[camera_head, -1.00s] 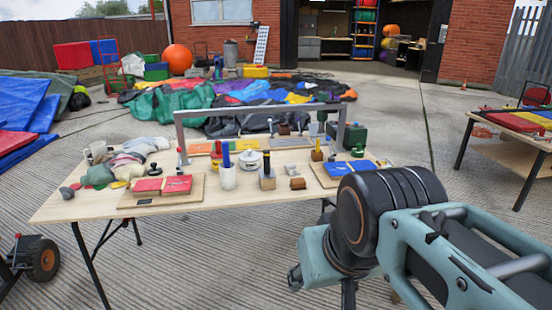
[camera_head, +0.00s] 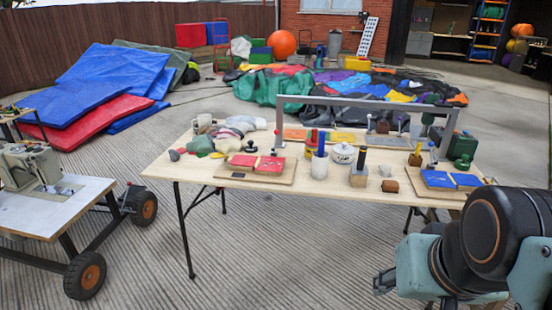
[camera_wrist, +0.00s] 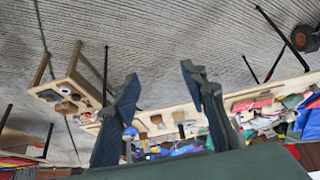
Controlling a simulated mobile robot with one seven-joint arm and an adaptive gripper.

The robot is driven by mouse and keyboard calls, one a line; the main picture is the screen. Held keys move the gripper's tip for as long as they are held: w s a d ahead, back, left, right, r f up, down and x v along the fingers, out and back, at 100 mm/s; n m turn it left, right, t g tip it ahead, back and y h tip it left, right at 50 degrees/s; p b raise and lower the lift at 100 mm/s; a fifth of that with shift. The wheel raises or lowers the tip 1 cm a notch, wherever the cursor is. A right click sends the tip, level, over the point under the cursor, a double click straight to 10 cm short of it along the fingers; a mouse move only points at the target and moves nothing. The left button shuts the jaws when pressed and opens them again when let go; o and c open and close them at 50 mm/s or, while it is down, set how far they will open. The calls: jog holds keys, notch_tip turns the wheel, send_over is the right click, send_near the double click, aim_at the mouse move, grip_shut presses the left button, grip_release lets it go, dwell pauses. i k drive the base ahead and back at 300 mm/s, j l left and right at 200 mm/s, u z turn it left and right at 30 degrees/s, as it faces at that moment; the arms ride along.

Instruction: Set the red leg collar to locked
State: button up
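I cannot make out for certain which part is the red leg collar. On the wooden table (camera_head: 225,180), a grey frame (camera_head: 365,103) stands on two uprights.
A wheeled cart (camera_head: 50,210) with a machine stands left. Ribbed concrete in front of the table is clear.

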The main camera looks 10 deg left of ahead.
aim_at(218, 189)
jog(key=i+j+u, duration=0.1)
jog(key=u, duration=0.3)
jog(key=i+u, duration=0.2)
jog(key=u, duration=0.2)
